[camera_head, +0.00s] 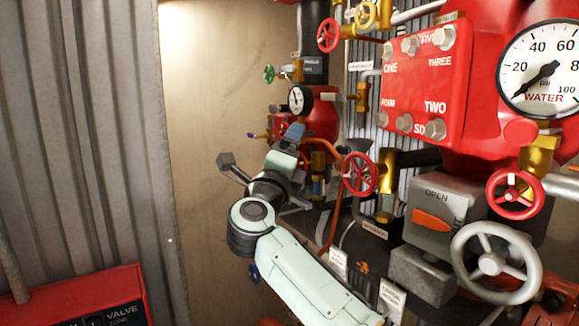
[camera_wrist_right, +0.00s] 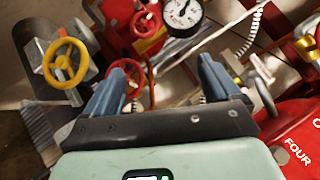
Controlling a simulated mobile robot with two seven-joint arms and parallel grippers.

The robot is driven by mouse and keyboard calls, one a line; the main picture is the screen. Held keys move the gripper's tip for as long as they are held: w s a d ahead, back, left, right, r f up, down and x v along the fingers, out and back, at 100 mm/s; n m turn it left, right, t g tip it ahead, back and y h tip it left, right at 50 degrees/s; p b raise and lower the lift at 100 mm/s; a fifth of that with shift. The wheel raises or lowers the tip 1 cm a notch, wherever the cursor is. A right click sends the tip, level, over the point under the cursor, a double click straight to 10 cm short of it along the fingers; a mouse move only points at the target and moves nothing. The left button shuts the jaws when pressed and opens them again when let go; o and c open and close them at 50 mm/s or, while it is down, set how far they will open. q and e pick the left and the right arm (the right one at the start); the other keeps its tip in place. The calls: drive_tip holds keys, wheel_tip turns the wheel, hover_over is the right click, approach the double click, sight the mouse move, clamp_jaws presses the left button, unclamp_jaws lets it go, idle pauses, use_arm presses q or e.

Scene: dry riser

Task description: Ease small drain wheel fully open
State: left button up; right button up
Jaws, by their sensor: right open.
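I cannot tell which wheel is the small drain wheel; no drain label is readable. A small red spoked wheel (camera_head: 360,174) stands right of my right gripper (camera_head: 293,135) in the head view, on a brass valve. In the right wrist view, my right gripper (camera_wrist_right: 163,85) is open, with blue fingers apart and nothing held. There, a red wheel (camera_wrist_right: 127,72) is partly hidden by the left finger, another red wheel (camera_wrist_right: 147,21) is beyond the fingers, and a yellow wheel (camera_wrist_right: 65,63) is at left. My left gripper is not in view.
In the head view, a large grey wheel (camera_head: 495,263), a red wheel (camera_head: 515,193) and a red bolted housing (camera_head: 425,85) crowd the right. A small gauge (camera_head: 300,100) and green wheel (camera_head: 268,74) are beyond my gripper. The beige wall (camera_head: 210,90) at left is clear.

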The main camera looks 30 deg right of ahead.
sight(298, 167)
use_arm(q)
drive_tip(key=s+f+b, duration=0.2)
drive_tip(key=s+f, duration=0.2)
use_arm(e)
wheel_tip(298, 167, down, 6)
drive_tip(key=f, duration=0.1)
drive_tip(key=d+r+p, duration=0.1)
drive_tip(key=w+d+r+p, duration=0.1)
drive_tip(key=shift+w+d+r, duration=0.3)
drive_tip(key=shift+d+r, duration=0.05)
drive_tip(key=w, duration=0.1)
drive_tip(key=w+d, duration=0.1)
drive_tip(key=w+d+p, duration=0.1)
drive_tip(key=shift+w, duration=0.4)
drive_tip(key=shift+s, duration=0.35)
drive_tip(key=shift+w, duration=0.1)
drive_tip(key=c, duration=1)
use_arm(q)
drive_tip(key=w+r, duration=0.5)
